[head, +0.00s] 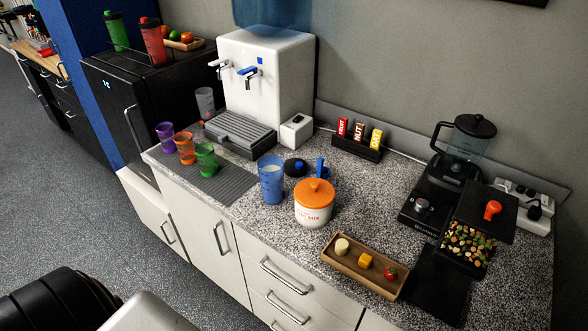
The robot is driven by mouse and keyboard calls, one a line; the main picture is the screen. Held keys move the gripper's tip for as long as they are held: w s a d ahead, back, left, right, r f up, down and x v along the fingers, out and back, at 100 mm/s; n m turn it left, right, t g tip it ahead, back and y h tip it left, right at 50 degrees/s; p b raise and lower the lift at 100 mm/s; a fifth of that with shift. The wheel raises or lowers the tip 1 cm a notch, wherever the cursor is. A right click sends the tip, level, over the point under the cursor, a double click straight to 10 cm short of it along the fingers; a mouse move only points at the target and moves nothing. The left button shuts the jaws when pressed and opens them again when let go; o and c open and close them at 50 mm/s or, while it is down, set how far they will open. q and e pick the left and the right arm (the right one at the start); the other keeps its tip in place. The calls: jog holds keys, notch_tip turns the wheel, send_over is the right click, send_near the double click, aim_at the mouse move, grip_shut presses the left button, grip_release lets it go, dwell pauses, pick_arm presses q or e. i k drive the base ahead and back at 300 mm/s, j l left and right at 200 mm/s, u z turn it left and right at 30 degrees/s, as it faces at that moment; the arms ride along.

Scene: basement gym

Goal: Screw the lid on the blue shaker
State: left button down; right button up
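The blue shaker (271,182) stands upright and open-topped on the speckled counter, with pale contents showing inside. Neither of my grippers is in view.
An orange-lidded white jar (314,204) stands close right of the shaker. Coloured cups (185,149) stand on a grey mat to the left. A water dispenser (263,85) is behind, a wooden tray (342,264) in front right, a blender (465,145) far right.

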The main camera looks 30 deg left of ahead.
aim_at(271, 167)
jog(key=j+z, duration=0.2)
jog(key=j, duration=0.45)
jog(key=k+j+z, duration=0.2)
jog(key=j, duration=0.5)
jog(key=j+z, duration=0.25)
jog(key=j, duration=0.4)
